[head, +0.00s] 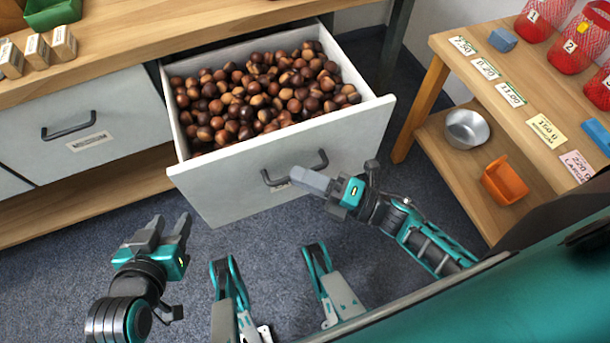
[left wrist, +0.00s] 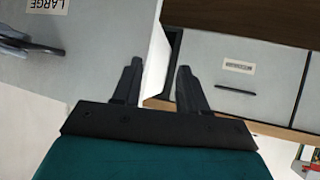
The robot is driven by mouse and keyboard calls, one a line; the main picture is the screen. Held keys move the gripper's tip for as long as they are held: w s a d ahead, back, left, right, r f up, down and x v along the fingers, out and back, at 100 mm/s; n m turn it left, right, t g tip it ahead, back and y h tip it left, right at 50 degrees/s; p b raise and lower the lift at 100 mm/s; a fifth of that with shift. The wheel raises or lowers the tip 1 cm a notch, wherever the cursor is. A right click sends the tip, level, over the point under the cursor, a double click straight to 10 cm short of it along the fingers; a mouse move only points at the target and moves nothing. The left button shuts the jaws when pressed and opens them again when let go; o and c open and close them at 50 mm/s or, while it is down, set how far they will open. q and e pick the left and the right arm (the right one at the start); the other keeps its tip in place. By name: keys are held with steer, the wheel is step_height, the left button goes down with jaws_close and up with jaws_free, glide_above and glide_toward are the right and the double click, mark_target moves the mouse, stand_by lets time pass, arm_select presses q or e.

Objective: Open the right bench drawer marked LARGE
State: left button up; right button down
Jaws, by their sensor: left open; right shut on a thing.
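The right bench drawer (head: 230,190) is pulled out and full of brown chestnuts (head: 260,95). Its grey front carries a dark bar handle (head: 323,160). In the left wrist view a label reading LARGE (left wrist: 46,4) is on this front. My right gripper (head: 302,178) is shut on the handle, and its fingers hide part of the bar and label. My left gripper (head: 168,232) is open and empty, low at the left in front of the bench. Its two fingers also show in the left wrist view (left wrist: 160,85), apart, with the drawer's edge beyond them.
A closed left drawer (head: 110,110) with its own handle and label is beside the open one. At the right, a wooden shelf stand (head: 450,70) holds price cards, red net bags (head: 575,50), a metal bowl (head: 466,130) and an orange scoop (head: 503,182). Carpeted floor lies free below the drawers.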

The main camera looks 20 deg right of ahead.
steer(key=shift+d, duration=0.1)
steer(key=c, duration=1.2)
jaws_free()
steer(key=shift+o, duration=0.2)
steer(key=v, duration=1.3)
steer(key=shift+p, duration=0.35)
steer(key=shift+r, duration=0.1)
